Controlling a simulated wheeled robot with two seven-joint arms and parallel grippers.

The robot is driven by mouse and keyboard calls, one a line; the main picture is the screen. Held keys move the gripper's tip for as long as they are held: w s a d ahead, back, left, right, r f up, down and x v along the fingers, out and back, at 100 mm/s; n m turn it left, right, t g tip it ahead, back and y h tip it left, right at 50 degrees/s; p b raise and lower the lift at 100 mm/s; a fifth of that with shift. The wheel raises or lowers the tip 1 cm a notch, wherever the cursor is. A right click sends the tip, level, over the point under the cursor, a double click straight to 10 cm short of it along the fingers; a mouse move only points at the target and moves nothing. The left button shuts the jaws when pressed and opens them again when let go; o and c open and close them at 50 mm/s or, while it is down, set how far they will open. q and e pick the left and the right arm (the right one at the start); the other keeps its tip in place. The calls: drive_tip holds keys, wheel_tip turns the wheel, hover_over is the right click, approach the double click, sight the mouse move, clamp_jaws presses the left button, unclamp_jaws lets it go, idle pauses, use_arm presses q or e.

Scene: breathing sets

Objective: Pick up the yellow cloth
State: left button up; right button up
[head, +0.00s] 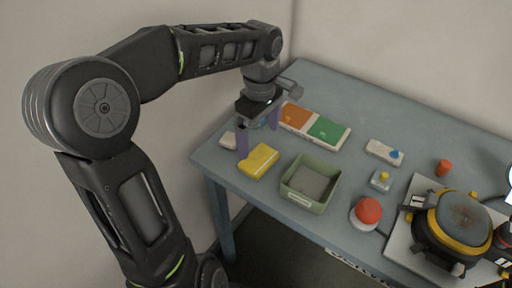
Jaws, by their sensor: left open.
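The yellow cloth (259,161) lies folded on the blue-grey table (340,96), near its front left edge. My left gripper (258,132) reaches in from the left and points down over the table, just behind the cloth in the picture. Its two purple fingers are apart, with nothing seen held between them. The nearer finger comes close to the cloth's back left corner; I cannot tell whether they touch. My right gripper does not show.
A green bin (311,184) stands right of the cloth. A pale block (228,139) lies left of it. Behind are an orange and green board (327,131) and a white switch box (384,152). Further right are a red dome button (368,211) and a yellow-black round device (455,222).

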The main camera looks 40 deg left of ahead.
sight(259, 158)
use_arm(q)
drive_tip(key=shift+s+d+r, duration=0.1)
drive_tip(key=shift+d, duration=0.05)
drive_tip(key=shift+f, duration=1.35)
drive_tip(key=shift+f+p, duration=0.4)
drive_tip(key=shift+f, duration=2.2)
drive_tip(key=shift+c, duration=0.6)
drive_tip(key=c, duration=0.9)
